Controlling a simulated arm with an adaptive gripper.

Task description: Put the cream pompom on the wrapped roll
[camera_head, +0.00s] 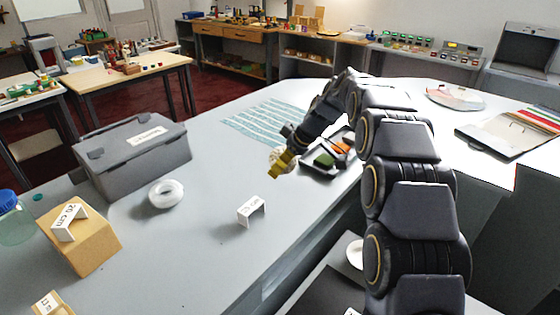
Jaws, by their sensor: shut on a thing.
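My gripper (281,164), with yellow fingertips, hangs over the counter near the middle of the picture. It is shut on a cream round thing, which looks like the cream pompom (275,154); the fingers hide most of it. A whitish, glossy ring-shaped roll (154,195), which looks like the wrapped roll, lies flat on the counter to the left, apart from my gripper. Nothing rests on it.
A grey lidded box (130,165) stands behind the roll. A small white sign (251,209) stands to its right. A cardboard block (84,249) is at the left. A dark tray (322,170) and a striped cloth (262,119) lie near my gripper. The counter between roll and gripper is mostly clear.

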